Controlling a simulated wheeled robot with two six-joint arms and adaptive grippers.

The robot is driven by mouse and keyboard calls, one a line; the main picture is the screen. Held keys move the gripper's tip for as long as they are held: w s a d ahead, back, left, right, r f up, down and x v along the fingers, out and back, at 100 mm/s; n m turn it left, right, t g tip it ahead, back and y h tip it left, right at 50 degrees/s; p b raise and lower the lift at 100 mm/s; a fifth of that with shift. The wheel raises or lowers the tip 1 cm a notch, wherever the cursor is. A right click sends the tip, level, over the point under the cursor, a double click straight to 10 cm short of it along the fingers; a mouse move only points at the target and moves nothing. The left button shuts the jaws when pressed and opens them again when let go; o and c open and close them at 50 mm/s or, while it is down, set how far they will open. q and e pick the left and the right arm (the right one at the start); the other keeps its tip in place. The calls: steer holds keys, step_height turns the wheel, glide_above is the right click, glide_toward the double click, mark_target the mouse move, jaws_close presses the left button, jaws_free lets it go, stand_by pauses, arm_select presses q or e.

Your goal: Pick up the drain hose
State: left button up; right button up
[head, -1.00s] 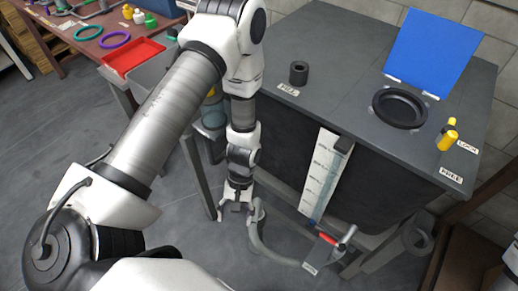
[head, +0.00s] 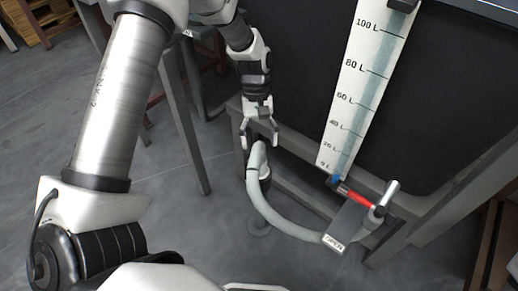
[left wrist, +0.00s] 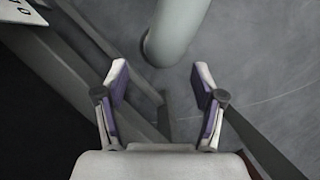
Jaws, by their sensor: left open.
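The pale grey-green drain hose (head: 283,222) hangs in a curve below the front of the dark tank. Its free end points up at the left, and its other end runs toward a grey fitting at the right. My left gripper (head: 260,141) is open and empty, fingers down, just above the hose's free end. In the left wrist view the hose (left wrist: 175,32) shows beyond the open fingers (left wrist: 160,82), slightly right of centre. It does not lie between the fingertips there. My right gripper is not in view.
A white level gauge (head: 361,85) with litre marks stands on the tank front. Grey frame bars (head: 300,150) run behind the hose. Bare floor (head: 160,215) lies to the left.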

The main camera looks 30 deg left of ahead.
mark_target(260, 142)
arm_select(q)
steer(key=b+x, duration=0.3)
steer(key=x, duration=0.2)
steer(key=shift+s+d+f, duration=0.1)
steer(key=shift+s+f, duration=0.1)
steer(key=shift+f, duration=0.05)
steer(key=shift+r, duration=0.1)
jaws_close()
step_height(260, 142, up, 10)
steer(key=p, duration=0.5)
steer(key=shift+f, duration=0.25)
steer(key=shift+r, duration=0.3)
